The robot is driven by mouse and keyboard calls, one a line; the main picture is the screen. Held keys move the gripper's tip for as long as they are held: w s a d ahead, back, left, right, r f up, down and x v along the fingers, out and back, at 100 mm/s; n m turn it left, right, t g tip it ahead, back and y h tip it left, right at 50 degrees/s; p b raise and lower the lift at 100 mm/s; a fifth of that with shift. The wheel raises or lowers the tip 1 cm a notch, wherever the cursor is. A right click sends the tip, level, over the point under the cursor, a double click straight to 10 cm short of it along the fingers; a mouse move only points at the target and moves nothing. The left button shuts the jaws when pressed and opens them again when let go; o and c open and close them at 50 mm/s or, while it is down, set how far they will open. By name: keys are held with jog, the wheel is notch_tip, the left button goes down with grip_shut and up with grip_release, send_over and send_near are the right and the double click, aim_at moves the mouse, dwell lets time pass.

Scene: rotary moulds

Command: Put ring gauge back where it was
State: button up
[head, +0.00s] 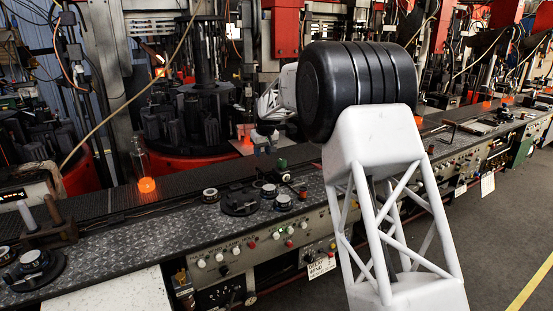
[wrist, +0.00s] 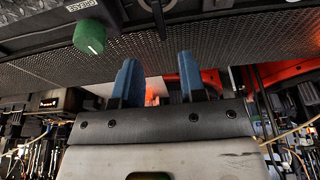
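Several small round, silver-rimmed pieces that look like ring gauges lie on the bench: one (head: 211,193) at the left of a dark round plate (head: 240,202), two (head: 269,190) (head: 282,201) at its right. Another (head: 34,260) lies on a dark round stand at the far left. I cannot tell which is the task's ring gauge. My gripper (head: 264,143) is above the back of the bench, partly hidden by my arm in the head view. In the wrist view my gripper (wrist: 158,78) has its two blue fingers apart, with nothing held between them.
A green knob (wrist: 90,37) shows left of the fingers in the wrist view. A perforated dark strip (head: 180,185) runs along the bench. Red moulding machines (head: 195,120) rise at the back. A control panel (head: 260,245) fronts the bench.

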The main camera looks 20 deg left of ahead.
jog(key=shift+d, duration=0.1)
jog(key=s+d+r+m, duration=0.1)
jog(key=s+d+r, duration=0.4)
jog(key=d, duration=0.4)
jog(key=s+d+r+m, duration=0.1)
jog(key=s+d+r, duration=0.5)
jog(key=d, duration=0.4)
jog(key=s+d+r+m+h, duration=0.1)
jog(key=s+d+r+m, duration=0.3)
jog(key=s+d, duration=1.2)
jog(key=s+d+f+m, duration=0.1)
jog(key=s+d+f, duration=0.2)
jog(key=s, duration=0.9)
jog(key=s+d+f+m+h, duration=0.1)
jog(key=s+d+f, duration=0.2)
jog(key=s+d, duration=0.5)
jog(key=s+d+f+m, duration=0.1)
jog(key=s+d, duration=0.5)
jog(key=s, duration=1.1)
jog(key=shift+s+d+f, duration=0.15)
jog(key=shift+s+f, duration=0.2)
jog(key=shift+f, duration=0.55)
